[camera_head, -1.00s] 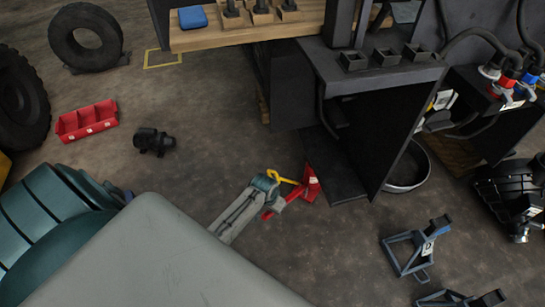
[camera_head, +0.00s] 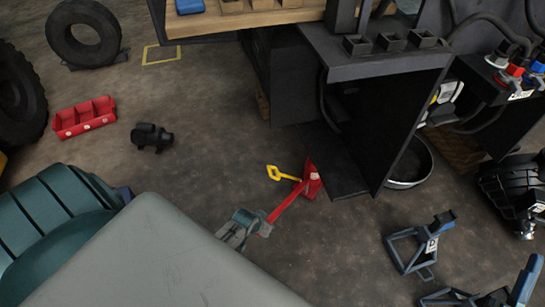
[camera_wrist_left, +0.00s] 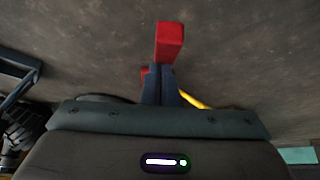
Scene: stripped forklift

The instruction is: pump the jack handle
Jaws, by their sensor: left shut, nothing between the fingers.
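The red jack (camera_head: 312,182) stands on the floor beside the dark machine body. A red bar (camera_head: 287,208) slopes from it down and left toward my gripper. A yellow handle with a ring end (camera_head: 275,173) sticks out to the jack's left. My left gripper (camera_head: 251,222) is at the lower-left end of the red bar. In the left wrist view its dark fingers (camera_wrist_left: 160,75) are closed together with nothing held. The red bar's block-like end (camera_wrist_left: 170,42) shows just past the fingertips; whether they touch it I cannot tell. My right gripper is not in view.
Blue stands (camera_head: 410,252) are on the floor at lower right. A round pan (camera_head: 410,165) lies by the machine. A red bin (camera_head: 84,118) and a small black part (camera_head: 152,138) are at left. Floor around the jack is mostly clear.

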